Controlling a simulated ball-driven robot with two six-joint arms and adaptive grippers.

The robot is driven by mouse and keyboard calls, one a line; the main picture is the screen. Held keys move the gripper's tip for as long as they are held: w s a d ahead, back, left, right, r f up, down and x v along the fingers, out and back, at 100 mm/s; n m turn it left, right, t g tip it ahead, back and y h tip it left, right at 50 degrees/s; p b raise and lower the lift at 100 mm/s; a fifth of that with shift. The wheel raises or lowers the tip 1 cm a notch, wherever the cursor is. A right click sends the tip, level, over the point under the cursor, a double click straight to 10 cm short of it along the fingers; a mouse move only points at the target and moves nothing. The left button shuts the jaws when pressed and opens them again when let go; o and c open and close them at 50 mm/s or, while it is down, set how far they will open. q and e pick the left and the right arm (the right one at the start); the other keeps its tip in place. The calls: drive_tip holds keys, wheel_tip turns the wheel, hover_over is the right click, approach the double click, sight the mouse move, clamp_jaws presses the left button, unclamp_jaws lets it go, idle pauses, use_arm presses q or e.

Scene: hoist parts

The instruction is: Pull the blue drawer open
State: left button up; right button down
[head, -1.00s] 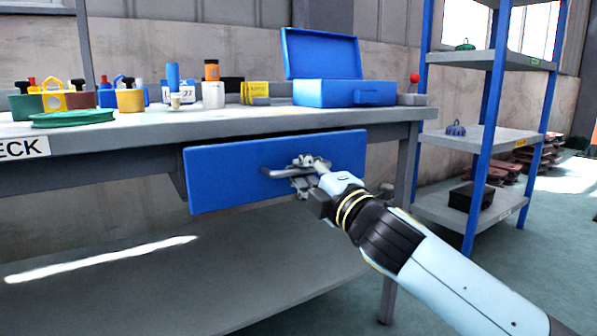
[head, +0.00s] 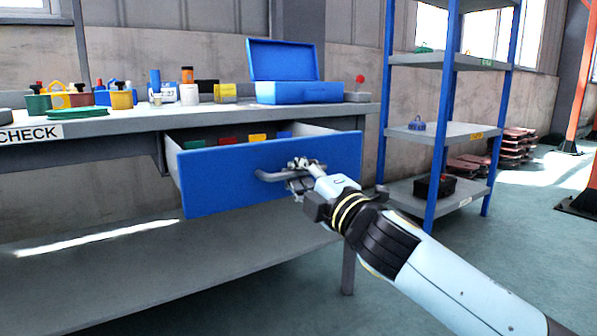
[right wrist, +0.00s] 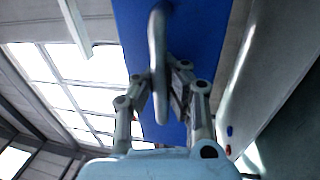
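The blue drawer (head: 225,184) under the workbench stands partly out of the bench, and its interior shows from above. Its grey bar handle (head: 271,176) is on the middle of the front. My right gripper (head: 303,171) is at the handle's right part. In the right wrist view the handle (right wrist: 157,45) runs between the two fingers of the gripper (right wrist: 161,75), which are closed around it, against the blue front (right wrist: 205,30). My left gripper is not in view.
The drawer holds red, yellow and green items (head: 258,137). The workbench (head: 120,128) carries padlocks, bottles and an open blue case (head: 298,92). A blue-posted shelf rack (head: 450,130) stands right. Floor in front of the rack is clear.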

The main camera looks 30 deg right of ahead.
drive_tip(key=shift+s+f, duration=0.15)
drive_tip(key=shift+s, duration=0.05)
drive_tip(key=c, duration=1.3)
unclamp_jaws()
drive_tip(key=shift+c, duration=0.2)
drive_tip(key=s+f, duration=0.2)
drive_tip(key=s, duration=0.9)
drive_tip(key=shift+s, duration=0.35)
drive_tip(key=shift+f, duration=0.1)
